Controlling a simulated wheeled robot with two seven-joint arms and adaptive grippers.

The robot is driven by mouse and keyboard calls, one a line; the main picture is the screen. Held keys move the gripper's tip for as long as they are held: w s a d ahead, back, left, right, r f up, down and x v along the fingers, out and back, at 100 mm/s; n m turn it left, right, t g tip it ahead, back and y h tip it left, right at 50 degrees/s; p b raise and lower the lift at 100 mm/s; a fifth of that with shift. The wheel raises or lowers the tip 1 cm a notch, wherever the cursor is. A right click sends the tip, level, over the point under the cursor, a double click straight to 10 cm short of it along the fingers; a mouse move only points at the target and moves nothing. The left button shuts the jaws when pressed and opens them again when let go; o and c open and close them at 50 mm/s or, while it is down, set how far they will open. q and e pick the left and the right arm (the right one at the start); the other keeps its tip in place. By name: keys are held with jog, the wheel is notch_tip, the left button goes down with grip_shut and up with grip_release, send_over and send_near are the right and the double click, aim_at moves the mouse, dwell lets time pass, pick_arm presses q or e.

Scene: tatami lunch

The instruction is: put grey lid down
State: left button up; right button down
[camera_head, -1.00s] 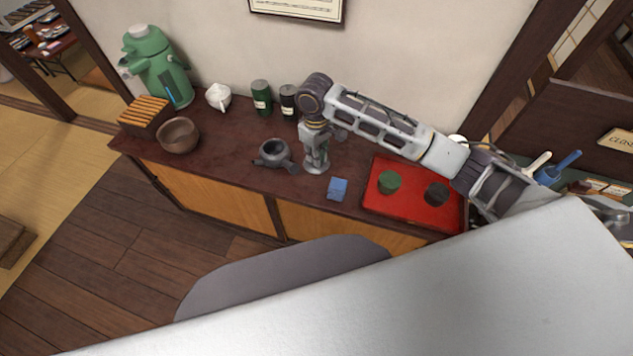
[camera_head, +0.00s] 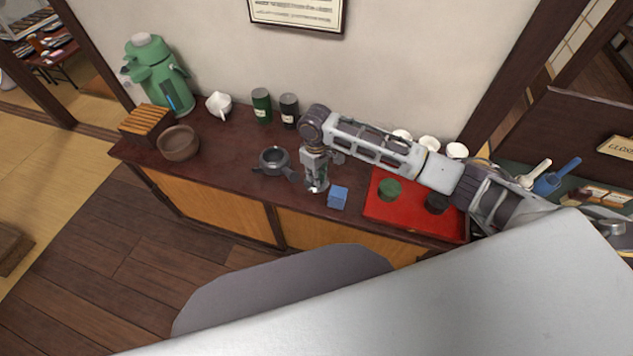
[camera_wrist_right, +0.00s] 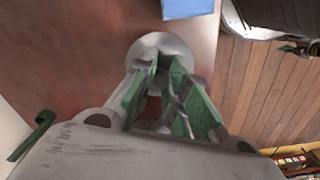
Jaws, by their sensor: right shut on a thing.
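My right gripper (camera_head: 316,178) points down over the front part of the dark red counter, shut on the grey lid (camera_head: 316,188). In the right wrist view the lid (camera_wrist_right: 150,44) is a round pale grey disc below the fingertips (camera_wrist_right: 163,72); the fingers hold it near its middle. I cannot tell whether the lid touches the counter. The dark grey teapot (camera_head: 275,163), open at the top, stands left of the gripper. My left gripper does not show.
A blue block (camera_head: 338,198) stands close to the right of the lid. A red tray (camera_head: 400,216) with a green round piece (camera_head: 389,189) and a black one (camera_head: 437,202) lies farther right. Green and black canisters (camera_head: 262,106) stand at the wall. The counter's front edge is near.

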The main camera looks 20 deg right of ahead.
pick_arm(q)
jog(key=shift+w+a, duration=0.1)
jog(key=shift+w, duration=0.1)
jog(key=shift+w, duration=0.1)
pick_arm(e)
jog(key=shift+f, duration=0.1)
jog(key=shift+f, duration=1.8)
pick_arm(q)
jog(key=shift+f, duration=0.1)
pick_arm(e)
jog(key=c, duration=1.4)
grip_release()
jog(key=shift+f, duration=0.1)
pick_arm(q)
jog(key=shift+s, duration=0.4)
